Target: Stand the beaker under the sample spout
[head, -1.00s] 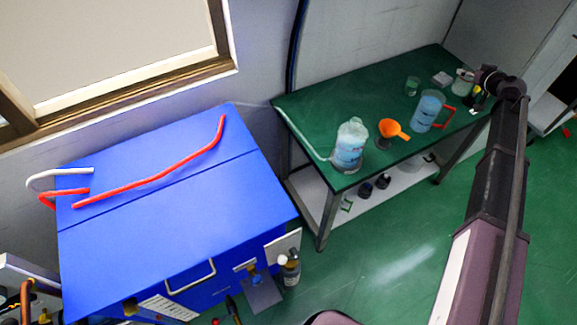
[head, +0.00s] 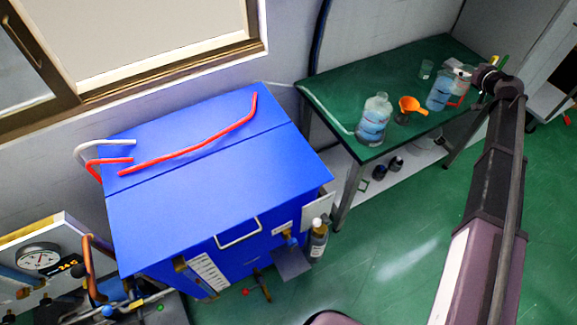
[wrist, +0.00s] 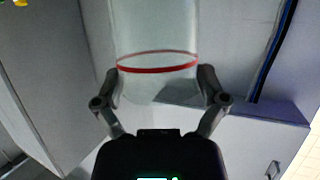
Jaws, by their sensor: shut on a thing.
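My gripper (wrist: 160,72) is shut on a clear beaker (wrist: 155,35) with a red ring around it, seen in the wrist view. The fingers press on its two sides near the ring. In the head view my gripper (head: 474,76) shows small at the right, with the beaker (head: 461,71) partly visible against the green table. On the front of the blue cabinet (head: 220,170) is a small fitting with a blue part (head: 289,238), which looks like the sample spout. A grey plate (head: 292,264) juts out below it.
The green table (head: 340,85) holds a blue-banded bottle (head: 373,120), an orange funnel (head: 410,106), a blue-filled jug (head: 440,92) and a small glass (head: 426,68). A capped bottle (head: 318,238) stands beside the plate. A gauge panel (head: 45,258) is at left. The floor in front is clear.

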